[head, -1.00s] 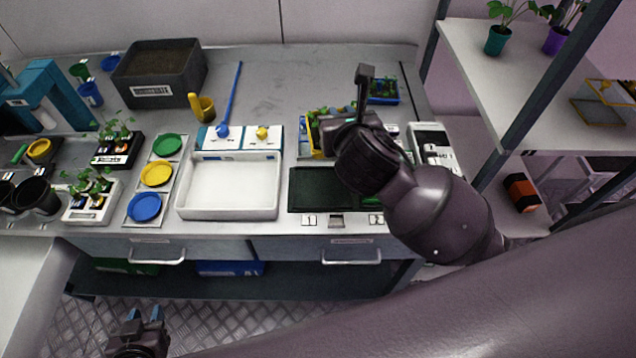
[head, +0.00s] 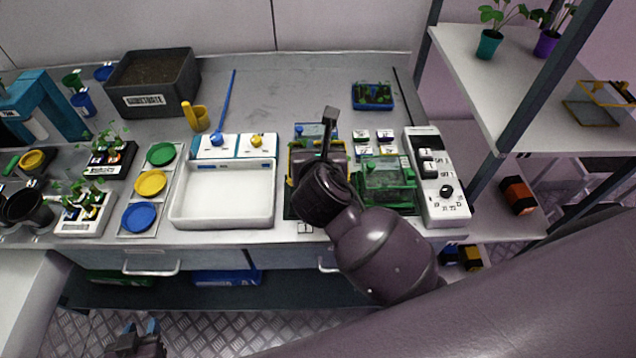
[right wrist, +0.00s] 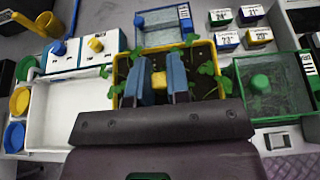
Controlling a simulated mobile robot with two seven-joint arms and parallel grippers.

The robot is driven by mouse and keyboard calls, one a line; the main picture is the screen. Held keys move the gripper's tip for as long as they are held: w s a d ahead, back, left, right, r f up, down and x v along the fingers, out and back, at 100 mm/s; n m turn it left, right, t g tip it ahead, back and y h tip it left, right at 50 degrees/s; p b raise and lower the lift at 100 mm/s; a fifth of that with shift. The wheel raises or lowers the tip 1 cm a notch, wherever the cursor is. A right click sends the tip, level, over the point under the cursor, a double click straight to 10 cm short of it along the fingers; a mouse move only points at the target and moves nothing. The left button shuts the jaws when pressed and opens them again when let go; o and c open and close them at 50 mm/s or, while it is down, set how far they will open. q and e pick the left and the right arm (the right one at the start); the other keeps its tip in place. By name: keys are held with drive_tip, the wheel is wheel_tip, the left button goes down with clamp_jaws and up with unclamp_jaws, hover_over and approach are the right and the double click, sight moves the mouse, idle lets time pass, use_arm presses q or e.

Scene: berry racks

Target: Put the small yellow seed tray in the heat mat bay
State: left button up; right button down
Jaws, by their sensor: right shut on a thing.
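The small yellow seed tray (right wrist: 207,52) holds green seedlings and has a yellow knob (right wrist: 158,81) in its middle. My right gripper (right wrist: 160,78) is shut on that knob, with a blue finger on each side. In the head view the gripper and wrist (head: 322,165) hide most of the tray; part of its yellow rim shows. The tray is over the left part of the dark heat mat area (head: 289,208) at the bench front. I cannot tell whether it touches the mat. My left gripper (head: 138,332) is open and empty, low in front of the bench.
A green-framed clear box (head: 388,185) stands close on the right, beside a white control unit (head: 458,207). A blue-framed box (right wrist: 165,27) is just behind the tray. A white basin (head: 222,215) is on the left. A blue seedling tray (head: 372,95) stands farther back.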

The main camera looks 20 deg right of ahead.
wheel_tip(320, 180, down, 10)
drive_tip(key=shift+r+b, duration=0.1)
drive_tip(key=shift+b, duration=0.7)
drive_tip(key=c, duration=1.1)
unclamp_jaws()
drive_tip(key=shift+s, duration=0.2)
drive_tip(key=v, duration=1.1)
drive_tip(key=shift+s+a+p, duration=0.2)
drive_tip(key=shift+s+p, duration=0.1)
drive_tip(key=shift+p, duration=0.15)
